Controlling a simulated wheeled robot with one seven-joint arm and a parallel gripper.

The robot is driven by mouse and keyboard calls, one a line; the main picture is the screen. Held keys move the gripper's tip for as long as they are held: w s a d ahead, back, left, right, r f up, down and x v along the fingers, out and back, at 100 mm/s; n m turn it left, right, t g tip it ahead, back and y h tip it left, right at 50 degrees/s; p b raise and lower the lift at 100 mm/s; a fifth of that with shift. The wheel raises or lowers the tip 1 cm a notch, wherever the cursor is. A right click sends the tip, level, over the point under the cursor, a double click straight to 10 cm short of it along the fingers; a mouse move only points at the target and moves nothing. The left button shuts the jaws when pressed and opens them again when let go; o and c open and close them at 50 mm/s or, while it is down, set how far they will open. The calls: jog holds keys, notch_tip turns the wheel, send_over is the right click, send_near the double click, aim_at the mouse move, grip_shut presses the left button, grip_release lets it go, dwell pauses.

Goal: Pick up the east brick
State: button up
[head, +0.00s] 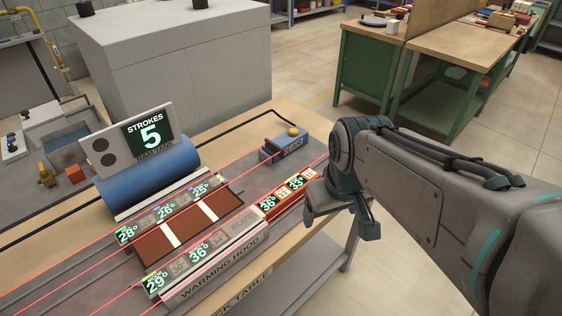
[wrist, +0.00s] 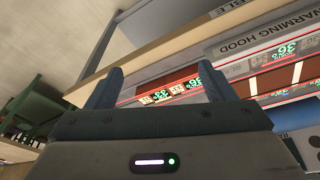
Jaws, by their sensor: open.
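Red-brown brick faces (head: 188,222) lie in a row between two strips of lit readouts, with white bars between them. They also show at the right of the wrist view (wrist: 272,82). A separate reddish piece with lit readouts (head: 288,196) sits at the right end of the row; in the wrist view it appears beyond and between my fingers (wrist: 172,90). I cannot tell which is the east brick; no such label is readable. My gripper (head: 342,222) is open and empty, just right of the reddish piece and apart from it. Both fingers show in the wrist view (wrist: 158,86).
The warming hood (head: 215,268) runs along the table's front. A blue roller (head: 150,175) with a "STROKES 5" sign (head: 150,135) stands behind the row. A blue-grey box (head: 287,148) stands at the back right. Red lines cross the table. Floor is open to the right.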

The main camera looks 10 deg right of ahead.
jog(key=w+r+n+g+p, duration=0.1)
jog(key=w+r+n, duration=0.1)
jog(key=w+n, duration=1)
jog(key=n+g+p, duration=0.2)
jog(key=n, duration=0.9)
send_near(302, 178)
notch_tip(302, 178, down, 5)
jog(key=shift+w+f+p, duration=0.1)
jog(key=shift+f+p, duration=0.05)
jog(key=shift+p, duration=0.25)
jog(key=f, duration=0.1)
jog(key=f+p, duration=0.1)
jog(key=f, duration=0.2)
jog(key=shift+s+p, duration=0.3)
jog(key=shift+p, duration=0.05)
jog(key=shift+f, duration=0.65)
jog(key=shift+c, duration=0.3)
jog(key=shift+w, duration=0.1)
jog(key=c, duration=1.4)
